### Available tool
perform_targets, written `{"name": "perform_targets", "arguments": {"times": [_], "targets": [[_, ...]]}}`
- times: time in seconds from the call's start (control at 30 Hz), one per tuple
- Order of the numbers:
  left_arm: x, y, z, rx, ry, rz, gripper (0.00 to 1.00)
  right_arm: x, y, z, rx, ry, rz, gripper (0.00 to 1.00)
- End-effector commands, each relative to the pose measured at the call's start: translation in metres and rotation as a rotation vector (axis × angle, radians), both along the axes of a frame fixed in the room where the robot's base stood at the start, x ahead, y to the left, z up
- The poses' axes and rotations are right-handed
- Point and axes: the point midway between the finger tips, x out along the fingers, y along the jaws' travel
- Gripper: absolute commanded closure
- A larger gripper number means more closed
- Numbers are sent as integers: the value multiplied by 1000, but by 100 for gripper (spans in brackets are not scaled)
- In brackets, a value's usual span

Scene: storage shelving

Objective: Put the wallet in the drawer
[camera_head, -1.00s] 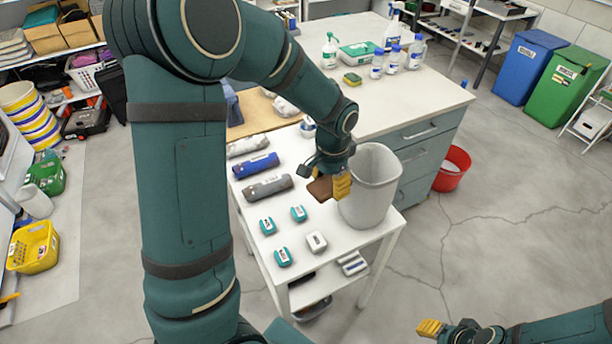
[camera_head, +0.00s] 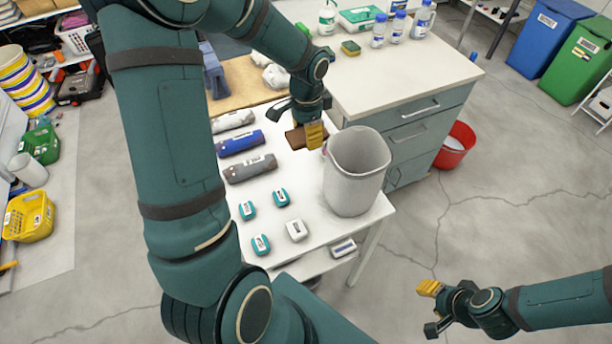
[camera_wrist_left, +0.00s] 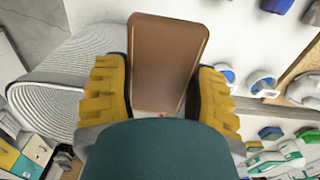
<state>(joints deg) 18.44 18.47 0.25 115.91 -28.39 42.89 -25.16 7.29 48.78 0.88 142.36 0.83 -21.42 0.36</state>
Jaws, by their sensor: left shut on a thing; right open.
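My left gripper (camera_head: 309,137) is shut on the brown wallet (camera_head: 295,138) and holds it above the small white table, just left of the grey bin. In the left wrist view the wallet (camera_wrist_left: 166,62) sits between the yellow fingertips (camera_wrist_left: 163,92). The drawers (camera_head: 413,132) are in the grey-blue front of the white counter, behind and right of the bin. They look shut. My right gripper (camera_head: 430,308) is open and empty above the floor at the lower right.
A tall grey bin (camera_head: 352,185) stands on the white table (camera_head: 321,232) between the wallet and the drawers. Rolled bundles (camera_head: 240,143) and small boxes (camera_head: 297,230) lie on the table. A red bucket (camera_head: 453,148) stands beside the counter. Bottles (camera_head: 398,25) stand on the counter.

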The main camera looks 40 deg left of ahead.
Motion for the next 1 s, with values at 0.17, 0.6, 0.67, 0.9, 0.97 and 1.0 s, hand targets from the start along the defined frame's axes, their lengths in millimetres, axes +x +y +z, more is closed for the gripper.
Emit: {"name": "perform_targets", "arguments": {"times": [0.17, 0.6, 0.67, 0.9, 0.97, 1.0], "targets": [[-1, -1, -48, -2, 5, -1, 81, -2, 0, -8, 1, 5, 4, 58], [0, 0, -137, -1, 2, 0, 81, -7, 1, -23, 4, 16, 13, 58], [0, 0, -141, 0, 1, 0, 81, -8, 1, -23, 4, 17, 14, 58], [-1, 0, -160, -1, 3, 0, 81, -9, 2, -26, 5, 19, 16, 58], [0, 0, -169, -1, 3, 0, 81, -9, 2, -28, 5, 20, 17, 58], [0, 0, -175, 0, 4, 0, 81, -10, 2, -29, 5, 21, 17, 58]]}}
